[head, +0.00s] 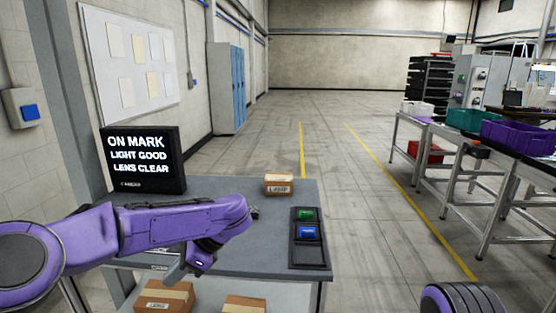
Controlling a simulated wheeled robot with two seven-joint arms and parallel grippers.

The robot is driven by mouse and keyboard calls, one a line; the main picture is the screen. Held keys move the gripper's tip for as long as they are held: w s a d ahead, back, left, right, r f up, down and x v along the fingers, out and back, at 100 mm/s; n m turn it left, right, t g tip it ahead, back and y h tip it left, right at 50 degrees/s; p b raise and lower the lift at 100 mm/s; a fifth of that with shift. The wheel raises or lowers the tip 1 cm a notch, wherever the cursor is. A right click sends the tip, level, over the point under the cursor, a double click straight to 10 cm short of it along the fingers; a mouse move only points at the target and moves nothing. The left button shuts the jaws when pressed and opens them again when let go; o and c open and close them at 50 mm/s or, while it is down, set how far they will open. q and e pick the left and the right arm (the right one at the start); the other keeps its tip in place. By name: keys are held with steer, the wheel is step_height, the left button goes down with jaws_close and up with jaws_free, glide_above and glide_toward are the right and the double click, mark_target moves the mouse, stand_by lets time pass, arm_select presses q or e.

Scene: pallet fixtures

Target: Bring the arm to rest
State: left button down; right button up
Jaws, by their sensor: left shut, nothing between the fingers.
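My left arm, purple with grey joints, comes in from the left and reaches over the grey table (230,190). Its wrist bends down near the table's front edge. My left gripper (177,271) is shut with nothing in it, low and partly hidden by the wrist. It is apart from the small carton (279,184) and from the black panel with a green and a blue button (308,251). A purple, ridged part of my body shows at the bottom right; my right gripper is not in view.
A black display (142,160) reading "ON MARK, LIGHT GOOD, LENS CLEAR" stands at the table's back left. Cartons (165,297) lie on the lower shelf. Benches with a purple bin (518,136) and a teal bin (468,118) stand at right. The floor between is clear.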

arm_select(q)
steer(key=w+f+m+t+y, duration=0.15)
steer(key=f+m+t, duration=0.45)
steer(key=m, duration=0.8)
steer(key=w+f+m+t, duration=0.2)
steer(key=f+m+t, duration=0.45)
steer(key=m, duration=0.85)
steer(key=s+f+m+h, duration=0.5)
steer(key=s+f+m, duration=0.3)
steer(key=f+m, duration=0.35)
steer(key=s+a+f+m+g, duration=0.2)
steer(key=s+f+m, duration=0.1)
steer(key=s, duration=0.6)
steer(key=s+a+f+m+g+h, duration=0.1)
steer(key=s+a+f+m+g, duration=0.1)
steer(key=s, duration=0.8)
steer(key=s+a+f+m+g, duration=0.3)
steer(key=s+f+m, duration=0.2)
steer(key=s, duration=0.4)
steer(key=shift+s+a+f+h, duration=0.15)
steer(key=shift+s+f+h, duration=0.15)
steer(key=shift+f+h, duration=0.05)
